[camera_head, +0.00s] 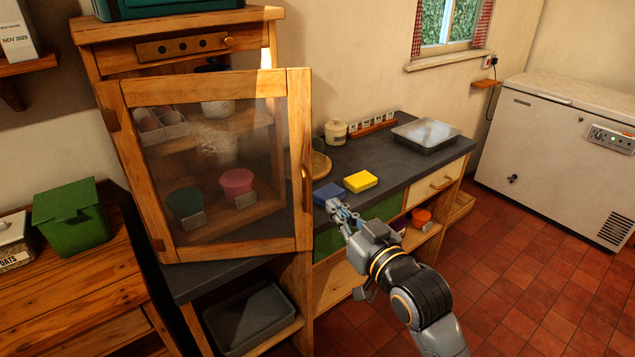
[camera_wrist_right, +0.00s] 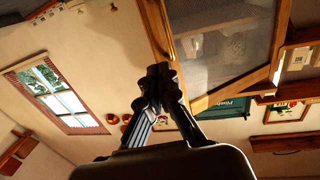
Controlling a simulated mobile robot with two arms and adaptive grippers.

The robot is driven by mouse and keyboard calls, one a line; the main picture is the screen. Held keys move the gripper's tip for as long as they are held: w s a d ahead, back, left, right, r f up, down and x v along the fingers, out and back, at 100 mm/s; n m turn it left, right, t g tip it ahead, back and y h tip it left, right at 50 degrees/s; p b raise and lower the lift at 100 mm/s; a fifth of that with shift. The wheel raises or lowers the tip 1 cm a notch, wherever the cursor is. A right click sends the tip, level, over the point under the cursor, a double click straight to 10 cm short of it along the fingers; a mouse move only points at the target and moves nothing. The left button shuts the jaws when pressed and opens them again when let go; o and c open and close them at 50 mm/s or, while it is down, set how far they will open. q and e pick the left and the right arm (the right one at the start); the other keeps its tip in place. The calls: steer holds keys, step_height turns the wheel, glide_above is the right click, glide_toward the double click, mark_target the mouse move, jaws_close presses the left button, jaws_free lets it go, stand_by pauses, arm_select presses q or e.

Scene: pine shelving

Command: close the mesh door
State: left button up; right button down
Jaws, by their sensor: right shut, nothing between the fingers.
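The mesh door (camera_head: 215,160) is a wooden frame with a see-through mesh panel, and it stands open from the wooden cupboard (camera_head: 176,27). A small handle (camera_head: 305,172) sits on its right-hand stile. The mesh door also shows at the upper right of the right wrist view (camera_wrist_right: 222,48). My right gripper (camera_head: 338,205) is shut and empty, to the right of the door's lower right corner and apart from it in the picture. It shows in the right wrist view (camera_wrist_right: 158,75) with its fingers together. My left gripper is not in view.
The dark counter (camera_head: 395,165) bears a yellow block (camera_head: 361,181), a blue block (camera_head: 328,194), a metal tray (camera_head: 426,135) and a lidded jar (camera_head: 336,131). A green box (camera_head: 72,219) stands at left. A white chest freezer (camera_head: 560,140) stands right; the tiled floor before it is clear.

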steer(key=p, duration=0.1)
glide_toward(310, 180)
steer(key=w+a+r, duration=0.1)
steer(key=a, duration=0.1)
steer(key=x, duration=0.2)
steer(key=p+x, duration=0.1)
steer(key=x, duration=0.3)
steer(key=shift+w+d, duration=0.25)
steer(key=shift+w, duration=0.25)
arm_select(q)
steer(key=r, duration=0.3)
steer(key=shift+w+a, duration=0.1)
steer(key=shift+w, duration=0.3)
arm_select(e)
steer(key=shift+a+f, duration=0.1)
steer(key=shift+a, duration=0.05)
